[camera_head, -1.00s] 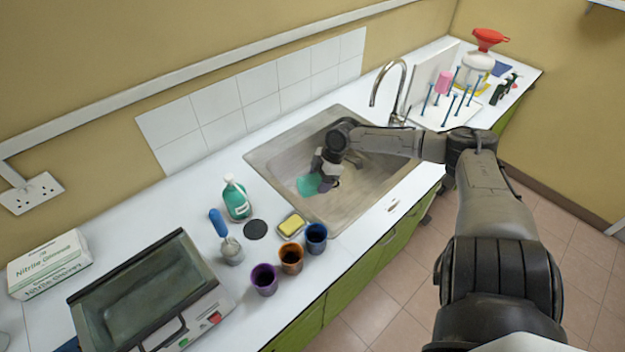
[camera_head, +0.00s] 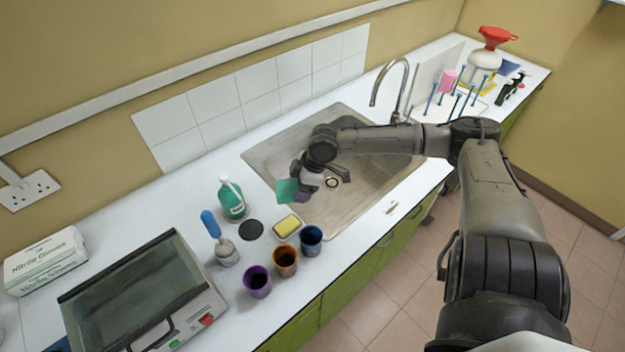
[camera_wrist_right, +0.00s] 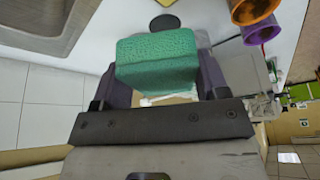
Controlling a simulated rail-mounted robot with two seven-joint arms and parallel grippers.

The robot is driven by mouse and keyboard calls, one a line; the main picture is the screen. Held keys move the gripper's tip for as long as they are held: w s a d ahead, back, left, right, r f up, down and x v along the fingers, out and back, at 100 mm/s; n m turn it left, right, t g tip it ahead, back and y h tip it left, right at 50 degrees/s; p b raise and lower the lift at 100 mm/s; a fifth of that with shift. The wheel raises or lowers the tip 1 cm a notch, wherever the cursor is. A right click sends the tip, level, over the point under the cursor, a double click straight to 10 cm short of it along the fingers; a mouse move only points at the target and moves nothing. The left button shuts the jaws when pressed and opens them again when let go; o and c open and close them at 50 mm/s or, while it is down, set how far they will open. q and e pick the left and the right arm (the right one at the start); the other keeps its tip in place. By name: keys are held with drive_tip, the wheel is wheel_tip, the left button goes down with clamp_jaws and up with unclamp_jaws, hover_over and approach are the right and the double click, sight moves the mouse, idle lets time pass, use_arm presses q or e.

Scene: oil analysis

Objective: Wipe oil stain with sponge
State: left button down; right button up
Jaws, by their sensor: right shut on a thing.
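A green sponge (camera_head: 286,190) is held in my right gripper (camera_head: 304,186), over the left part of the sink. In the right wrist view the sponge (camera_wrist_right: 158,62) sits between the two dark fingers, which are shut on it. A small brownish mark (camera_head: 391,209), which looks like the oil stain, lies on the white counter in front of the sink's right part, well right of the gripper. My left gripper is not in view.
Left of the sink stand a green bottle (camera_head: 232,198), a black disc (camera_head: 251,230), a yellow block on a dish (camera_head: 287,225) and purple (camera_head: 257,282), orange (camera_head: 285,261) and blue (camera_head: 311,240) cups. A faucet (camera_head: 388,75) rises behind the sink (camera_head: 355,205). The counter around the mark is clear.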

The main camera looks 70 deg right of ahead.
drive_tip(key=w+a+r+m, duration=0.2)
drive_tip(key=a+r, duration=0.3)
drive_tip(key=a, duration=0.5)
drive_tip(key=w+a+r+m+h, duration=0.1)
drive_tip(key=a+r, duration=0.4)
drive_tip(key=a, duration=0.5)
drive_tip(key=w+a+r+m+h, duration=0.1)
drive_tip(key=w+a+r+m, duration=0.1)
drive_tip(key=w+a+r, duration=0.3)
drive_tip(key=a, duration=0.4)
drive_tip(key=shift+w+a+r+m+t, duration=0.3)
drive_tip(key=shift+a+r+m+t, duration=0.1)
drive_tip(key=shift+f, duration=0.15)
